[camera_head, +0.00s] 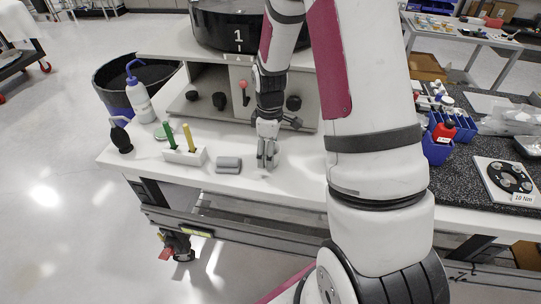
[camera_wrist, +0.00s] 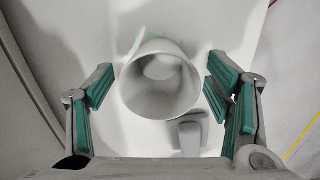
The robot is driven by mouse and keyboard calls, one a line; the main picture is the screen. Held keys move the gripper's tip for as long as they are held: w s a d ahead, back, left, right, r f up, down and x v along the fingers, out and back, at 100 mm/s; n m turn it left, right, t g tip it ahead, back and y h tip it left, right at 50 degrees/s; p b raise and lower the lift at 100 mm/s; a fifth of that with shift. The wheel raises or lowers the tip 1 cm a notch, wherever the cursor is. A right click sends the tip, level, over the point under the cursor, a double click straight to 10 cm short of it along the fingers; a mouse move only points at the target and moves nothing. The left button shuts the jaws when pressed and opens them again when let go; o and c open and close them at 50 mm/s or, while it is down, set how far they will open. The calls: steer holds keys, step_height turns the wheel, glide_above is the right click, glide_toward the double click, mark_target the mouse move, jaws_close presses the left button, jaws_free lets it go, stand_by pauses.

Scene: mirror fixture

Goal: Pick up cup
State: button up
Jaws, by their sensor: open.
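A white cup (camera_wrist: 160,98) shows in the wrist view, with its round open mouth toward the camera. My gripper (camera_wrist: 160,82) is open, with one green-padded finger on each side of the cup. Gaps show between the cup and both fingers in this view. In the head view my gripper (camera_head: 267,158) points down low over the white bench top (camera_head: 300,165). I cannot make out the cup clearly in the head view; it is white against white and partly hidden by the fingers.
A small grey block (camera_head: 228,164) lies left of my gripper; a grey object also shows beside the cup in the wrist view (camera_wrist: 188,137). A white holder with pens (camera_head: 184,155), a dark bulb (camera_head: 121,140) and a wash bottle (camera_head: 140,100) stand farther left. A knobbed panel (camera_head: 205,95) stands behind.

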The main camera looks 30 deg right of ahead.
steer(key=shift+f, duration=0.25)
steer(key=c, duration=0.9)
steer(key=shift+r, duration=0.15)
steer(key=shift+w+r, duration=0.1)
steer(key=shift+r, duration=0.45)
step_height(320, 180, up, 2)
steer(key=shift+r+b, duration=0.1)
steer(key=shift+b, duration=0.2)
steer(key=s, duration=0.5)
steer(key=s+r, duration=0.1)
steer(key=s, duration=0.4)
steer(key=s+d, duration=0.1)
steer(key=s, duration=0.5)
steer(key=shift+d+r, duration=0.1)
steer(key=shift+r, duration=0.15)
